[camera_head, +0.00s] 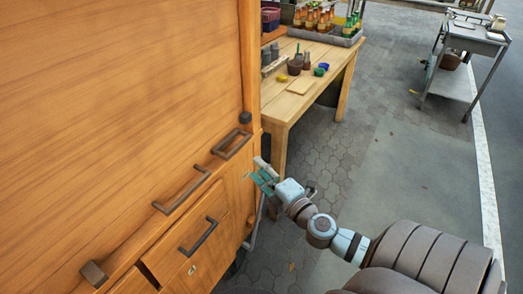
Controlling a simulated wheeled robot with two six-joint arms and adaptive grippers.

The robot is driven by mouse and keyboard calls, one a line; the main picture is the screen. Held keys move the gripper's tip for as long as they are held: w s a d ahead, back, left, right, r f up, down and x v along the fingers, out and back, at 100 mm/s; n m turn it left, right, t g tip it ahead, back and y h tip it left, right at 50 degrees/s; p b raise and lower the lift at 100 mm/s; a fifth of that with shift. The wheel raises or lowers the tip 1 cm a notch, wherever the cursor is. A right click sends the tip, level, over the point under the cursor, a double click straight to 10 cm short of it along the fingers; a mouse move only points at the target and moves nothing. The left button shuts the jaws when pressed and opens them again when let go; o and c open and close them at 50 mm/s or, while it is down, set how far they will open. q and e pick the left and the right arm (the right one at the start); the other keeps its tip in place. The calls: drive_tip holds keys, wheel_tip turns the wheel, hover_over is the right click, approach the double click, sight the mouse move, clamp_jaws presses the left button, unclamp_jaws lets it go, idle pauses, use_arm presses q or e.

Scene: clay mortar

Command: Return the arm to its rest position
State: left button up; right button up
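My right arm comes in from the lower right. Its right gripper (262,177) is beside the right-hand corner of the wooden cabinet (120,90), close to the drawer fronts. Its green-padded fingers look apart, with nothing seen between them. Whether the fingers touch the cabinet cannot be told. My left arm and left gripper are not in view.
The cabinet has dark handles (181,190) and a slightly open drawer (195,245). Behind it, a wooden table (335,65) holds bottles, small pots and a board. A metal cart (470,40) stands at the upper right. The paved floor (400,150) between is clear.

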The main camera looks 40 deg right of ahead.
idle(0.5)
drive_tip(key=s+d+f+m+g+h, duration=0.1)
drive_tip(key=s+d+f+m+g, duration=0.2)
drive_tip(key=f, duration=0.8)
drive_tip(key=s+d+f+m+g+h+p, duration=0.15)
drive_tip(key=s+f+m+g, duration=0.25)
drive_tip(key=s+f, duration=0.5)
drive_tip(key=s+d+f+m+g+y+p, duration=0.1)
drive_tip(key=s+d+f+m+g, duration=0.4)
drive_tip(key=f, duration=0.8)
drive_tip(key=s+a+f+m+g+p, duration=0.1)
drive_tip(key=s+a+f+g, duration=0.1)
drive_tip(key=s+a+f, duration=0.4)
drive_tip(key=s+a+f+m+g+p, duration=0.1)
drive_tip(key=s+a+m, duration=0.15)
drive_tip(key=s, duration=0.55)
drive_tip(key=s+a+f+m+g+y+p, duration=0.1)
drive_tip(key=s+a+y, duration=0.1)
drive_tip(key=s+a, duration=0.4)
drive_tip(key=a, duration=0.4)
drive_tip(key=shift+f+g+p, duration=0.3)
drive_tip(key=shift+g+p, duration=0.05)
drive_tip(key=shift+g, duration=0.05)
drive_tip(key=shift+s+y, duration=0.1)
drive_tip(key=shift+y, duration=0.15)
